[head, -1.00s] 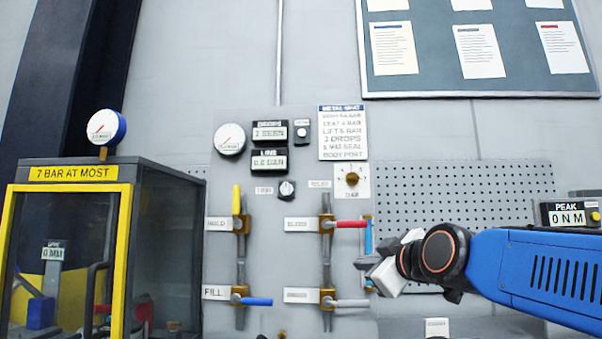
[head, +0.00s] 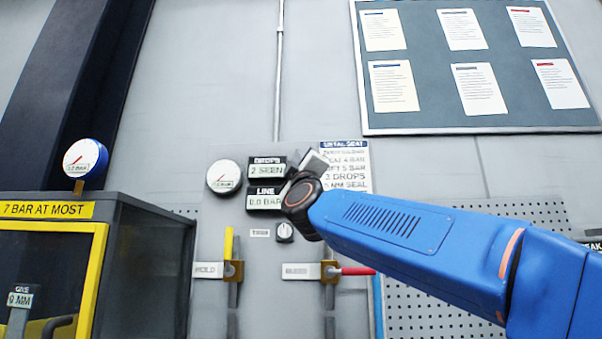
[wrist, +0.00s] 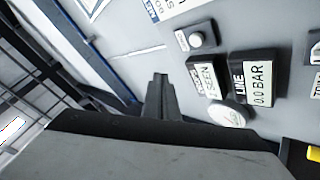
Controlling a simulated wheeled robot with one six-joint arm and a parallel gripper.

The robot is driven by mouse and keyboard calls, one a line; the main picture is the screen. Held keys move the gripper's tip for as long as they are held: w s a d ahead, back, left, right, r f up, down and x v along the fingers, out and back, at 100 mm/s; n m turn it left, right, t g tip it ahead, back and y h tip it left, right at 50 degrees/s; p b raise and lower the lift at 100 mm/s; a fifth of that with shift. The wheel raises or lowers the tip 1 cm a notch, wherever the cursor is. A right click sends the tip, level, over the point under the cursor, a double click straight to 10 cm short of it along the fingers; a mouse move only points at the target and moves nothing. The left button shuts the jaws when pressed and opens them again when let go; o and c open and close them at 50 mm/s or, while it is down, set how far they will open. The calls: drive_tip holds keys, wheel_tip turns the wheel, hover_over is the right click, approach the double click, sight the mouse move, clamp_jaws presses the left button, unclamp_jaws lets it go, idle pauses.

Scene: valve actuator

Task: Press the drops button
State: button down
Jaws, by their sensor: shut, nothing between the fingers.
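The drops button (wrist: 196,39) is a small pale round button on a dark box with a small label, in the wrist view above the DROPS display (wrist: 206,75). In the head view my gripper covers the button's place, just right of the DROPS display (head: 267,168), which reads 2 SEEN. My gripper (head: 313,161) is in front of the panel in the head view. Its fingertips (wrist: 160,80) show shut and empty in the wrist view, left of and below the button in the picture. They look apart from it.
The LINE display (head: 265,199) reads 0.0 BAR, with a round gauge (head: 224,176) to its left. The METAL SEAT sign (head: 344,168) is close to my gripper's right.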

idle(0.3)
drive_tip(key=w, duration=0.8)
drive_tip(key=shift+w, duration=0.4)
drive_tip(key=shift+w+d, duration=0.1)
drive_tip(key=shift+w, duration=0.05)
idle(1.8)
drive_tip(key=shift+w, duration=0.25)
drive_tip(key=shift+w, duration=0.55)
idle(1.0)
drive_tip(key=shift+s, duration=0.95)
drive_tip(key=shift+s, duration=2.55)
